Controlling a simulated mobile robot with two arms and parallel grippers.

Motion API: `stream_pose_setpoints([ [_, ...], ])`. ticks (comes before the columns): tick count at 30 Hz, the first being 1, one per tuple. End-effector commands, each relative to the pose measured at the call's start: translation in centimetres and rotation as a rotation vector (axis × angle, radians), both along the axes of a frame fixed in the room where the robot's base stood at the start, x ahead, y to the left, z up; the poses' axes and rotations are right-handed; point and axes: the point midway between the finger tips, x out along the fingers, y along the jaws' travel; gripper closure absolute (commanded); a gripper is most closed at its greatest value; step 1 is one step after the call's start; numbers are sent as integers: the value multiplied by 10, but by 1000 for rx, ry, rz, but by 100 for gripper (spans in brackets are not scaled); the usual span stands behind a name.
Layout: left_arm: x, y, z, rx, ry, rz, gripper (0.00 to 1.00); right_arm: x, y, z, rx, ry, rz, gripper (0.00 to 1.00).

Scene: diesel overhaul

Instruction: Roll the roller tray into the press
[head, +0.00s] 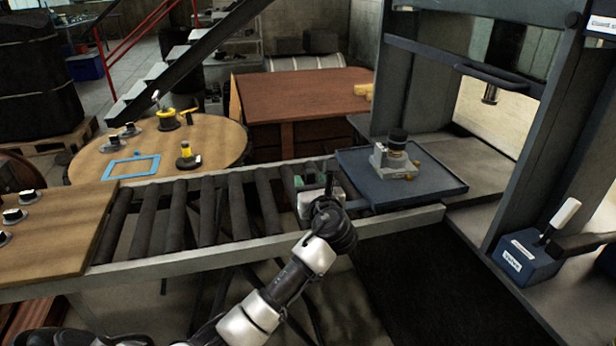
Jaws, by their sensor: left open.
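The roller tray (437,190) is a flat dark blue-grey tray at the right end of the roller conveyor (205,210). It carries a grey metal block (397,170) with a tan and black cylinder (398,140) upright on it. The press (400,85) is a tall grey frame at the right, and the tray's right part lies by its opening. My left gripper (316,183) is open just left of the tray's left edge, low over the rollers. Whether it touches the tray cannot be told. My right gripper is not in view.
A blue box with a white-handled lever (527,257) sits at the press's front right. A wooden board (50,235) with small parts covers the conveyor's left end. A round table (130,165) with parts and a brown bench (290,95) stand behind. The rollers left of my gripper are clear.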

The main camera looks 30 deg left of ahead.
Motion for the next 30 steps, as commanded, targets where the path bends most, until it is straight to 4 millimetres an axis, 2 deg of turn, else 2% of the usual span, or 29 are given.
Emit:
stream_pose_setpoints([
  [6,16,19,0,-1,-1,1,51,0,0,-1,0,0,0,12],
  [17,19,23,0,-1,0,-1,51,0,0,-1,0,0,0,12],
  [26,19,22,0,-1,0,-1,97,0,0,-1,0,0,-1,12],
  [27,19,22,0,-1,0,-1,100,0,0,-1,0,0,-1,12],
  [30,19,22,-1,-1,0,-1,100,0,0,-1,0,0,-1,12],
])
